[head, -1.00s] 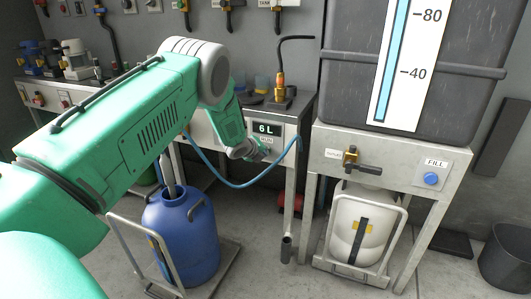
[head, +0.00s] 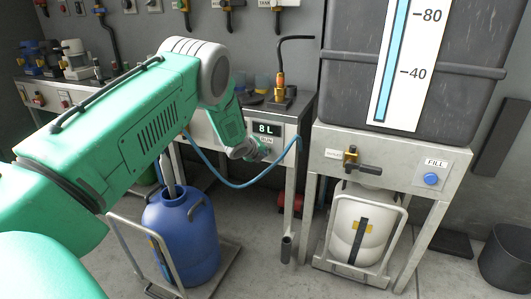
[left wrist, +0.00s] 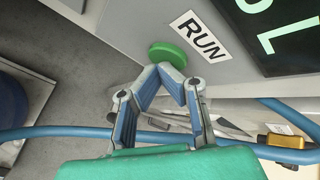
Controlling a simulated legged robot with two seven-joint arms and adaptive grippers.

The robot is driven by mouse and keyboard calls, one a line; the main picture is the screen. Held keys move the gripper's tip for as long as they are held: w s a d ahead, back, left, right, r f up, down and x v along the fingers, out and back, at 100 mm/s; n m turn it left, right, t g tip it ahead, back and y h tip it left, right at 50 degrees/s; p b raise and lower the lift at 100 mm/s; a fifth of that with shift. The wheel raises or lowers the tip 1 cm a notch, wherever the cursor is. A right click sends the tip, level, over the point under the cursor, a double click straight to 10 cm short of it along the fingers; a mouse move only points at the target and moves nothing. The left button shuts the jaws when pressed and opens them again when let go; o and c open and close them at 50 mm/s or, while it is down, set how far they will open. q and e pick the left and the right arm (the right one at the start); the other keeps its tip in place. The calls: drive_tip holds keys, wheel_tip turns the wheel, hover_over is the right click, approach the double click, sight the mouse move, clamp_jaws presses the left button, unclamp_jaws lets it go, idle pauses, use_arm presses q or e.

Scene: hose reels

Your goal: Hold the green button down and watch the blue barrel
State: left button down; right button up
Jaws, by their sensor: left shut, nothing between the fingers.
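The green button (left wrist: 168,54) sits on a grey panel beside a RUN label (left wrist: 199,37) in the left wrist view. My left gripper (left wrist: 162,68) is shut and empty, with its fingertips against the button's near edge as far as I can see. The blue barrel (head: 186,238) stands upright on a wheeled cart below my left arm. A tube enters its open top; the liquid level inside cannot be seen. My right gripper is not in view.
A blue hose (head: 236,184) hangs from the panel towards the barrel. To the right, a tank with a level scale (head: 404,70) stands over a white barrel (head: 357,226) and a blue FILL button (head: 431,179). A dark bin (head: 507,262) stands far right.

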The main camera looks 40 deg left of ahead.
use_arm(q)
drive_tip(key=shift+s, duration=0.1)
drive_tip(key=shift+s+d+p, duration=0.25)
drive_tip(key=shift+s+p, duration=0.2)
drive_tip(key=shift+s, duration=0.4)
drive_tip(key=shift+s+d+p, duration=0.25)
drive_tip(key=shift+s+p, duration=0.1)
drive_tip(key=shift+s, duration=0.45)
drive_tip(key=shift+s+d+p, duration=0.25)
drive_tip(key=shift+s+p, duration=0.15)
drive_tip(key=shift+s, duration=0.4)
drive_tip(key=shift+s+d+p, duration=0.25)
drive_tip(key=shift+s+p, duration=0.1)
drive_tip(key=shift+s, duration=0.45)
drive_tip(key=shift+f, duration=0.1)
